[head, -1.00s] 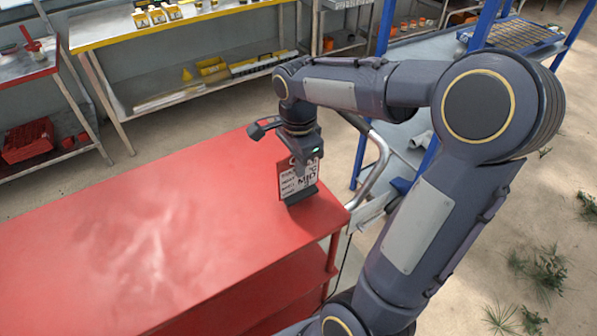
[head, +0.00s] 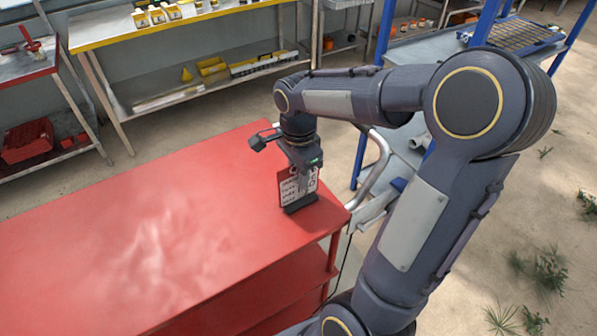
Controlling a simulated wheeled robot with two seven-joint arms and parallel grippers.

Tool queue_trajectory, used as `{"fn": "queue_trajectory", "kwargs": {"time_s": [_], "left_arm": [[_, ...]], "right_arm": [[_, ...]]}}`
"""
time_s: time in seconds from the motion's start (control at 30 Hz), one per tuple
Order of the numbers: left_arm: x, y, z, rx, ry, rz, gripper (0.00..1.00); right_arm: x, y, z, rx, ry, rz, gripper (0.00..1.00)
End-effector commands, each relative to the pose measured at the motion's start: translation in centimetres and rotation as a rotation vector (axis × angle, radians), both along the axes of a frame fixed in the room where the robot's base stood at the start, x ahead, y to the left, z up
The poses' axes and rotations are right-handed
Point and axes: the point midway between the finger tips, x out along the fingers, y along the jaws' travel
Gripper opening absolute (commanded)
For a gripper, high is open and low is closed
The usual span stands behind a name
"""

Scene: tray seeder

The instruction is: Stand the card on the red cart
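The card (head: 288,191) is a small white sign with dark print and a red edge on a dark foot. It is upright at the right end of the red cart (head: 110,225), near the corner by the handle. Its foot appears to be at the cart top; I cannot tell whether it bears on it. My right gripper (head: 304,174) reaches down from above and appears shut on the card's upper part, hiding some of it. My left gripper is not in view.
A curved metal handle (head: 376,172) rises at the cart's right end. A blue-framed rack (head: 400,135) stands behind it. A yellow-edged bench (head: 180,30) is at the back, with yellow boxes. The rest of the cart top is clear.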

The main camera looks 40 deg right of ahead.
Motion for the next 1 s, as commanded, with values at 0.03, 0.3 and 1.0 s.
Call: {"fn": "queue_trajectory", "kwargs": {"time_s": [0.03, 0.3, 1.0], "left_arm": [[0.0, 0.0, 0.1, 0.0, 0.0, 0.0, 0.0], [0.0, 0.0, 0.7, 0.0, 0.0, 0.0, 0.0], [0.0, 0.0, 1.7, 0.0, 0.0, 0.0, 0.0]], "right_arm": [[0.0, 0.0, 0.1, 0.0, 0.0, 0.0, 0.26], [0.1, 0.0, 3.5, -0.001, -0.005, 0.0, 0.26], [-2.0, 1.2, 12.2, 0.035, -0.059, 0.178, 0.26]]}}
